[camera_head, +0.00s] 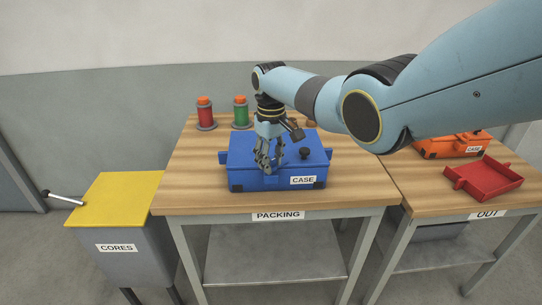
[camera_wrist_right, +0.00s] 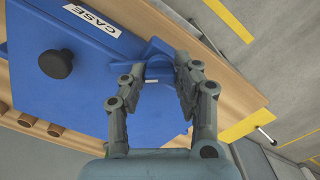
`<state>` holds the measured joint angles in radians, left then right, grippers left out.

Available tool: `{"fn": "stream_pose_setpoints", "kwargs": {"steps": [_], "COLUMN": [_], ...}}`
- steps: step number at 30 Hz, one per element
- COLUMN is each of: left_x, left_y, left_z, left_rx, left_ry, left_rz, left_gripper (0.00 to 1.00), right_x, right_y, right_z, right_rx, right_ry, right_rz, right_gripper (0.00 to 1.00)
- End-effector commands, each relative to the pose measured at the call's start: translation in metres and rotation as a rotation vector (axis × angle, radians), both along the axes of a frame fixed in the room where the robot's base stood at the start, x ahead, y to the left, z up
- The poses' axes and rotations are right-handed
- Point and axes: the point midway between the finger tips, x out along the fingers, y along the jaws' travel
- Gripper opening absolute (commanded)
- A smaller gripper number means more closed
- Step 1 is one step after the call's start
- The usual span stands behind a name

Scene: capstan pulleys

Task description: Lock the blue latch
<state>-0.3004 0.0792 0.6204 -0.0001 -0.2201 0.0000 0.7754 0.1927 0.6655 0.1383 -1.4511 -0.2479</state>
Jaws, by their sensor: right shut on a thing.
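The blue case (camera_head: 240,178) sits closed on the packing table, with a black knob (camera_head: 304,153) on its lid. In the right wrist view the case (camera_wrist_right: 92,92) and knob (camera_wrist_right: 56,64) show again. The blue latch (camera_wrist_right: 158,70) is at the case's front edge, partly hidden by my fingers; in the head view my gripper covers it. My right gripper (camera_head: 268,168) reaches down to the case front. In the wrist view its fingers (camera_wrist_right: 160,76) are on both sides of the latch, shut on it. My left gripper is out of view.
The wooden packing table (camera_head: 185,185) carries a red spool (camera_head: 205,115) and a green spool (camera_head: 241,113) behind the case. A yellow-topped cores bin (camera_head: 115,200) stands left. The out table (camera_head: 415,190) at right holds an orange case (camera_head: 440,148) and a red tray (camera_head: 485,182).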

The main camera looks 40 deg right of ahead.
Motion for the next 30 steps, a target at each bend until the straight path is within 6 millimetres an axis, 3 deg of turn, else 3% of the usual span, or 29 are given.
{"fn": "stream_pose_setpoints", "kwargs": {"steps": [18, 30], "left_x": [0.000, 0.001], "left_y": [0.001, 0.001], "left_z": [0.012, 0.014], "left_rx": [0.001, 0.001], "left_ry": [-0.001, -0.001], "left_rz": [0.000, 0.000], "left_gripper": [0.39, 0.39], "right_x": [0.001, 0.001], "right_y": [0.000, 0.000], "right_z": [0.001, 0.001], "right_rx": [-0.001, -0.001], "right_ry": [-0.002, -0.001], "right_rz": [0.577, 0.848], "right_gripper": [0.00, 0.00]}}
